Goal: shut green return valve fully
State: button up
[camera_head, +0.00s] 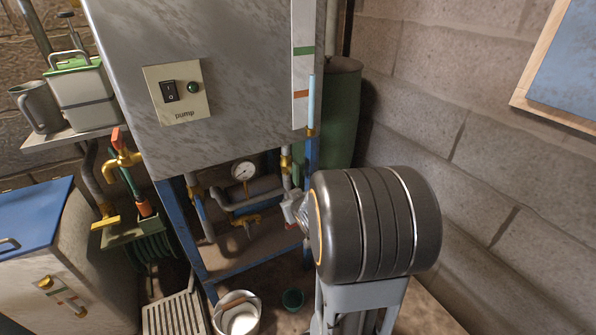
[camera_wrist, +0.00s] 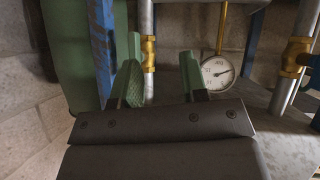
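My gripper (camera_wrist: 161,78) shows in the wrist view with its two green fingers apart and nothing between them. Beyond the fingers is a vertical pipe with a brass fitting (camera_wrist: 148,52). No green valve handle can be made out for certain in either view. In the head view a brass fitting (camera_head: 286,162) sits on a pipe below the grey cabinet, near the right blue leg. A brass valve with a yellow handle (camera_head: 242,220) is lower down. My arm's dark round link hides what lies behind it, and the gripper cannot be made out clearly there.
A dial gauge (camera_head: 243,171) hangs among the pipes; it also shows in the wrist view (camera_wrist: 216,73). A blue leg (camera_head: 312,145) and a green tank (camera_head: 342,110) stand close by. A white bucket (camera_head: 238,314) and a green cup (camera_head: 293,299) are on the floor.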

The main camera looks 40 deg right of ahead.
aim_at(298, 174)
jog(key=s+d+t+y+p, duration=0.1)
jog(key=s+d+t, duration=0.2)
jog(key=d+t, duration=0.35)
jog(key=w, duration=0.4)
jog(key=w+d+b, duration=0.1)
jog(key=w, duration=0.4)
jog(key=w+b, duration=0.1)
jog(key=w, duration=0.3)
jog(key=shift+w+d+r, duration=0.2)
jog(key=shift+d+r, duration=0.1)
jog(key=shift+d, duration=0.1)
grip_shut()
